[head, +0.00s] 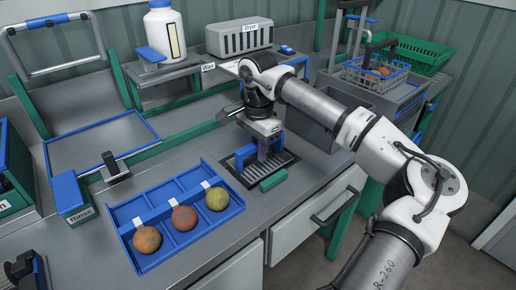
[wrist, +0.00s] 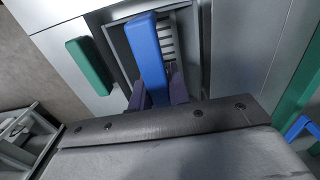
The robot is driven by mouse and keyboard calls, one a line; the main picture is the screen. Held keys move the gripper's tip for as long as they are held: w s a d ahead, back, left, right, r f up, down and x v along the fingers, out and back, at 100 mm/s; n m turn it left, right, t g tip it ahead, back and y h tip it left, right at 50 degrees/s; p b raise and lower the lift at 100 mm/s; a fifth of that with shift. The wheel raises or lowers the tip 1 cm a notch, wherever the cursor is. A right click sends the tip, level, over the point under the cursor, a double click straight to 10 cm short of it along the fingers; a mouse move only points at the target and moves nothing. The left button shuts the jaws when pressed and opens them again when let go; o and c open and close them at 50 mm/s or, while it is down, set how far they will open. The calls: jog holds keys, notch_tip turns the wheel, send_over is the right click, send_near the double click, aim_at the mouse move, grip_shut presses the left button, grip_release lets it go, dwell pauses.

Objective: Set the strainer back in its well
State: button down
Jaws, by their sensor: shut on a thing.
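The strainer has a blue handle (head: 245,156) and stands at the sink-like well in the counter, below my gripper. My gripper (head: 262,153) points down with its purple fingers shut on the handle. In the wrist view the blue handle (wrist: 148,55) runs between the fingers (wrist: 158,92). The square well (wrist: 120,52) has a pale rim, and grey slats show beside the handle. Dark slats also show around the well in the head view (head: 286,162). The gripper and handle hide much of it, so I cannot tell whether the strainer is seated or just above.
A green block (head: 273,180) lies at the well's front edge. The Rinse basin (head: 95,148) is at left. A white jug (head: 165,32), a dryer box (head: 240,38) and baskets (head: 376,75) stand behind.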

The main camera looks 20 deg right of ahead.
jog(key=shift+f+b, duration=0.35)
jog(key=shift+f, duration=0.1)
jog(key=c, duration=1.3)
grip_release()
jog(key=shift+c, duration=1.3)
jog(key=shift+r+p, duration=3.15)
jog(key=shift+r, duration=1.6)
jog(key=shift+f, duration=0.1)
